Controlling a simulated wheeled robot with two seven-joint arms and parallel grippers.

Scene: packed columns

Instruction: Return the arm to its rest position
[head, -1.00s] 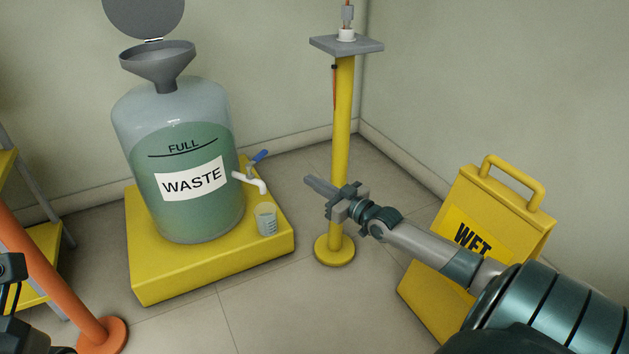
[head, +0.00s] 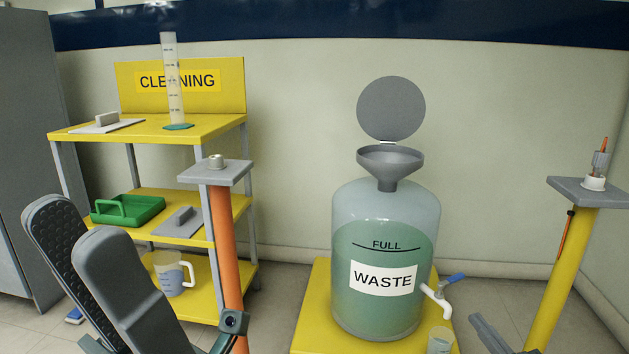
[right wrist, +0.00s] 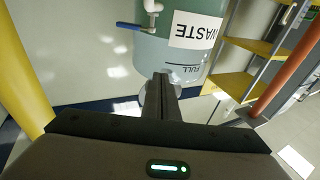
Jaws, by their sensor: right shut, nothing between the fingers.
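My right gripper (head: 484,328) shows at the bottom of the head view, right of the waste bottle's tap. Only its grey fingers and part of its body are in the frame. In the right wrist view its two dark fingers (right wrist: 160,92) are pressed together with nothing between them. They point toward the waste bottle (right wrist: 178,45), which appears upside down there. My left gripper (head: 72,222) is large and close at the lower left of the head view. Its two dark fingers stand apart, and one ribbed pad shows. I see nothing held between them.
A yellow post (head: 565,275) is at right, an orange post (head: 226,255) at left. A yellow cleaning shelf (head: 95,132) stands behind.

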